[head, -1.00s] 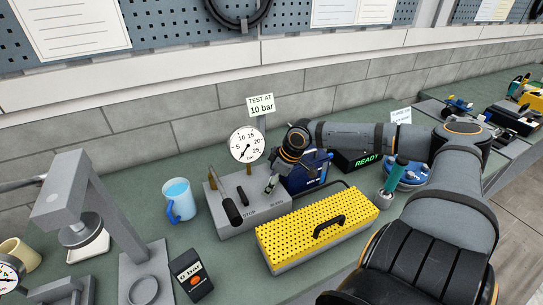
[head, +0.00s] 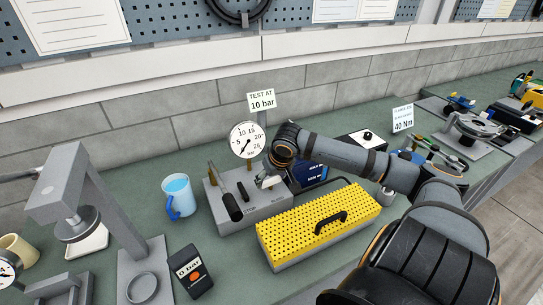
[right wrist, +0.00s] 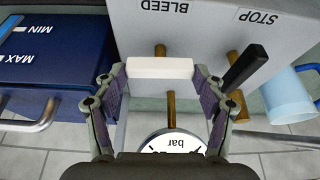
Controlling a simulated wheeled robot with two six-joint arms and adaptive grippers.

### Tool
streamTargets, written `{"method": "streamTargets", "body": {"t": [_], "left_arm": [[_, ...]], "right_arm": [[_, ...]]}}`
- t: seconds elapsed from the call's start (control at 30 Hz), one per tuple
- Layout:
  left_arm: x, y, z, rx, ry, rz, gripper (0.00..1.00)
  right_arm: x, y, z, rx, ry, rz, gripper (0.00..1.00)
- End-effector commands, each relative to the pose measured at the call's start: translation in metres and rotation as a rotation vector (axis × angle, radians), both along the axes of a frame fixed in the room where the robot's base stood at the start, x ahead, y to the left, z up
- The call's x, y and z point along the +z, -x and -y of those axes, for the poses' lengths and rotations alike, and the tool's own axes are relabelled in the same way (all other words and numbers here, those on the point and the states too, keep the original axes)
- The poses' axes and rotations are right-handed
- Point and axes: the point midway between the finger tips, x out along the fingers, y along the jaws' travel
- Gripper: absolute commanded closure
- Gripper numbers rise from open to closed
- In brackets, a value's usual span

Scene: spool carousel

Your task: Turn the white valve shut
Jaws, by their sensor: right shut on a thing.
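The white valve (right wrist: 160,68) is a short white bar handle on a brass stem, above the word BLEED on the grey pump block (right wrist: 200,35). In the right wrist view it lies crosswise, along the block's length. My right gripper (right wrist: 160,75) is shut on it, with one finger at each end. In the head view my right gripper (head: 269,180) is at the right part of the pump block (head: 225,222), and the valve shows only as a small pale patch. The round pressure gauge (head: 245,140) stands behind the block. My left gripper is not in view.
A black-gripped lever (head: 231,207) sticks up left of the valve. A blue mug (head: 180,197) stands left of the block, a blue case (head: 309,173) right of it. A yellow perforated box (head: 318,225) lies in front. A grey press (head: 95,205) stands at left.

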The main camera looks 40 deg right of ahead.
Motion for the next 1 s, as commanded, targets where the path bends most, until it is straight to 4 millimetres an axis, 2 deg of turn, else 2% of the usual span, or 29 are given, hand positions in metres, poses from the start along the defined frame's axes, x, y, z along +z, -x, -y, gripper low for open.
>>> {"method": "streamTargets", "body": {"t": [0.3,0.7,0.73,0.87,1.0], "left_arm": [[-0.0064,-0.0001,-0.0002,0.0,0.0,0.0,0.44],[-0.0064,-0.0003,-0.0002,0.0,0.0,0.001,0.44],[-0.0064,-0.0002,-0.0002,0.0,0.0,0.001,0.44],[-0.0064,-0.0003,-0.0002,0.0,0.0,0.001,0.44],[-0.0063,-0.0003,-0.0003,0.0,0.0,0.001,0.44]], "right_arm": [[-0.0016,0.001,-0.0014,-0.067,-0.004,-0.005,0.61],[-0.0016,0.0013,-0.0012,-0.072,-0.005,-0.007,0.61],[-0.0016,0.0013,-0.0012,-0.072,-0.005,-0.007,0.27],[-0.0014,0.001,-0.0011,-0.071,-0.004,-0.005,0.09],[-0.0009,0.0007,-0.0009,-0.071,-0.003,-0.004,0.07]]}}
